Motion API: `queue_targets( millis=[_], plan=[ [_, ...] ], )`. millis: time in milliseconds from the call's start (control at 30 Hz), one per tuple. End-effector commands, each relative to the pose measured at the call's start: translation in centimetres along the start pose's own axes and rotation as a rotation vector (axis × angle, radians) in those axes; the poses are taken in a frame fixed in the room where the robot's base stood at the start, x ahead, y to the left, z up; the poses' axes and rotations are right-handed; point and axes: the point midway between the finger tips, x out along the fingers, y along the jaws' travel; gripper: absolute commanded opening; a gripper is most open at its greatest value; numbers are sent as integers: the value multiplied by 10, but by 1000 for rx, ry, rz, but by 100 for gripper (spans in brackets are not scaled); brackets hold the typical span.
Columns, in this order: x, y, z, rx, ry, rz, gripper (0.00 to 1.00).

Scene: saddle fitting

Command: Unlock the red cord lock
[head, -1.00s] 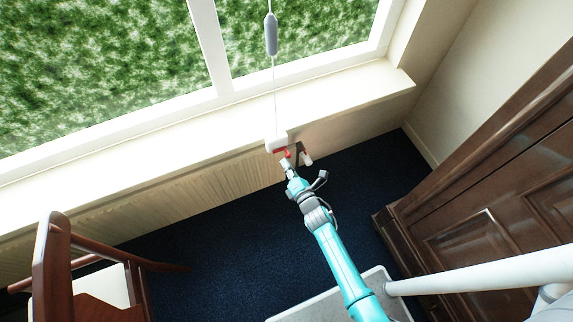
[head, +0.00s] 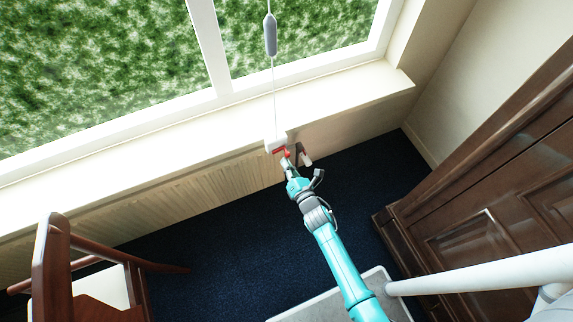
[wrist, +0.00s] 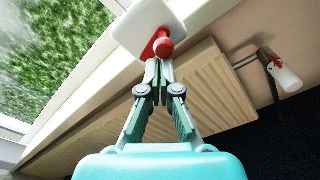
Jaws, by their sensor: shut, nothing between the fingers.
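The red cord lock (wrist: 162,46) sits on a white block (wrist: 146,25) in the wrist view. In the head view the red part (head: 281,150) shows small below the white block (head: 276,142) at the sill's front edge. A thin cord (head: 274,95) runs up from the block to a grey weight (head: 270,35). My gripper (wrist: 157,64) is shut and empty, its fingertips right by the lower end of the red lock; I cannot tell if they touch it. In the head view my gripper (head: 287,163) is just below the lock.
A ribbed radiator (wrist: 185,88) stands below the sill. A white valve knob with red (wrist: 284,76) is on a pipe to the right. A wooden chair (head: 52,265) is at the lower left and a dark wooden cabinet (head: 490,190) at the right.

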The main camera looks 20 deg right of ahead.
Motion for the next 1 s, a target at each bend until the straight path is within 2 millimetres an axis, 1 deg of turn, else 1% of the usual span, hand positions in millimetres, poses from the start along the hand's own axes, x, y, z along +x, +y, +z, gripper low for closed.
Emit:
queue_targets(
  millis=[267,1000],
  plan=[
    [0,4,4,-223,-1,-15,0],
    [0,9,9,-215,-4,-13,0]
  ],
)
